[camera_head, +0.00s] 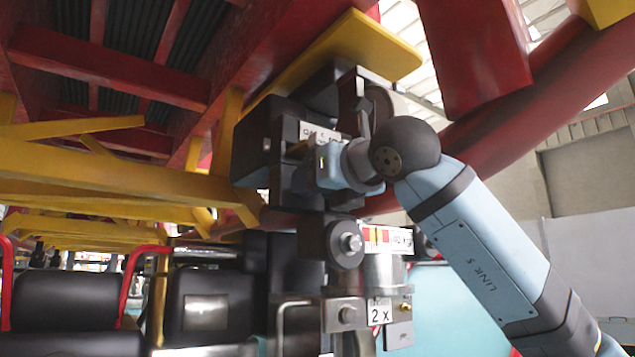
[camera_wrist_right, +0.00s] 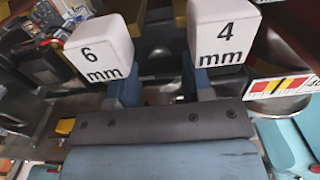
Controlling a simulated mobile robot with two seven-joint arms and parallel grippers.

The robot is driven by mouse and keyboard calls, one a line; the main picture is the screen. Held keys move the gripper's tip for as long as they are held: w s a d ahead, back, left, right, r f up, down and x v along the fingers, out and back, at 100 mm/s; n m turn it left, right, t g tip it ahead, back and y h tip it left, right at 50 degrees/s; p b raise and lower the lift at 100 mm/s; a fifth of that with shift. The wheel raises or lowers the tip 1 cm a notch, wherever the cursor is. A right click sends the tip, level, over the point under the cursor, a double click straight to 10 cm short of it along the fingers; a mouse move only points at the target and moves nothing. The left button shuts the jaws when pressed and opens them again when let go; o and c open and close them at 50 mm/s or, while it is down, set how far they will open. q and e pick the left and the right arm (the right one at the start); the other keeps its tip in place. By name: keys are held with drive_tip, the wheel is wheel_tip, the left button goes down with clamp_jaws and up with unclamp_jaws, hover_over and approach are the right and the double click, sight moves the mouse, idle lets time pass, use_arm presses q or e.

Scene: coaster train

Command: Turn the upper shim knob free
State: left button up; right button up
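My right arm reaches in from the right in the head view, and its hand sits against the dark wheel assembly (camera_head: 250,150), with its fingertips hidden there. In the right wrist view my right gripper (camera_wrist_right: 160,45) is open, with a clear gap between its two blue fingers. White blocks marked "6 mm" (camera_wrist_right: 100,48) and "4 mm" (camera_wrist_right: 224,32) show at the finger ends. I cannot tell which part is the upper shim knob. A dark round part with a metal centre (camera_head: 350,243) shows below the hand, apart from it. My left gripper is out of view.
A label with red and yellow bars (camera_head: 385,239) and a "2 x" plate (camera_head: 380,312) are below the hand. A red tube (camera_head: 500,135) and yellow plate (camera_head: 375,45) close in the space above. Black seats (camera_head: 205,305) stand at lower left.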

idle(0.3)
drive_tip(key=shift+s+a+n+b, duration=0.1)
drive_tip(key=shift+n+b, duration=2.75)
drive_tip(key=shift+n, duration=6.25)
drive_tip(key=shift+f, duration=0.1)
drive_tip(key=o, duration=0.9)
